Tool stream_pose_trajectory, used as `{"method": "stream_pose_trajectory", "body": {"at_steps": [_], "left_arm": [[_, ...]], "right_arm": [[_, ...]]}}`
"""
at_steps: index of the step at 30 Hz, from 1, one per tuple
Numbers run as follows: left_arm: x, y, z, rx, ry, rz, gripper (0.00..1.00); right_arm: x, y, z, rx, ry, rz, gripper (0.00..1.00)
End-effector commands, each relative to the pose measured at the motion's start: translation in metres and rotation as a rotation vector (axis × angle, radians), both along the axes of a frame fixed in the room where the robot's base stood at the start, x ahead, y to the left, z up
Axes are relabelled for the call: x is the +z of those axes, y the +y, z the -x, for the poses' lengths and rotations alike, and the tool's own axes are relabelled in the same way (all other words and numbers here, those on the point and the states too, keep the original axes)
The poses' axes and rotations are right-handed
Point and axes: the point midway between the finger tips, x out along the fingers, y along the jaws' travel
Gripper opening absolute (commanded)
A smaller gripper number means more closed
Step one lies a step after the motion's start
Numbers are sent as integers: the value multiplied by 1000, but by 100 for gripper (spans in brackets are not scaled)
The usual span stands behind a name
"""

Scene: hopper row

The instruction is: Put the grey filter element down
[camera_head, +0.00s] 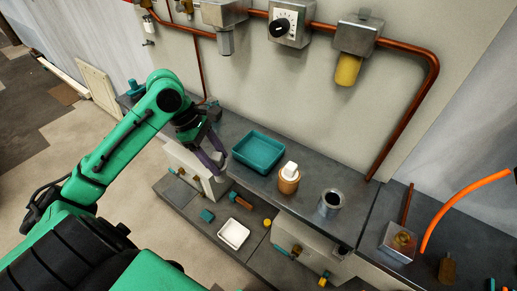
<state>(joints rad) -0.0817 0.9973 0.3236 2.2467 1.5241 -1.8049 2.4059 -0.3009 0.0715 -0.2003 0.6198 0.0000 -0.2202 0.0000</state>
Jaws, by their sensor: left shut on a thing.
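My left gripper (212,153) is at the end of the green arm, over the left part of the grey bench, just left of the teal tray. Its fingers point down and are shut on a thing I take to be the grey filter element. The wrist and fingers mostly hide it, so its shape and its gap to the bench cannot be made out. My right gripper is not in view.
The teal tray (259,151) looks empty. Right of it stand an orange-brown jar with a white top (289,179) and an open metal cup (330,204). A white tray (233,234) and small parts lie on the lower shelf. Copper pipes and hoppers line the wall.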

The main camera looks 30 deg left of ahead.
Motion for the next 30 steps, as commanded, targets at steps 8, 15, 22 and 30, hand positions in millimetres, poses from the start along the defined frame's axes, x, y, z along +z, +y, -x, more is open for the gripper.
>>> {"method": "stream_pose_trajectory", "body": {"at_steps": [8,15,22,30], "left_arm": [[7,-8,-64,2,-7,3,0],[7,-20,-131,-3,-3,-2,0],[4,-26,-180,-4,-2,-3,0],[-43,-24,-180,-3,4,-6,0]], "right_arm": [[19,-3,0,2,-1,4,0],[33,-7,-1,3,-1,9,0],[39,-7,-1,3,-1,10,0],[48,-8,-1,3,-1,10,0]]}}
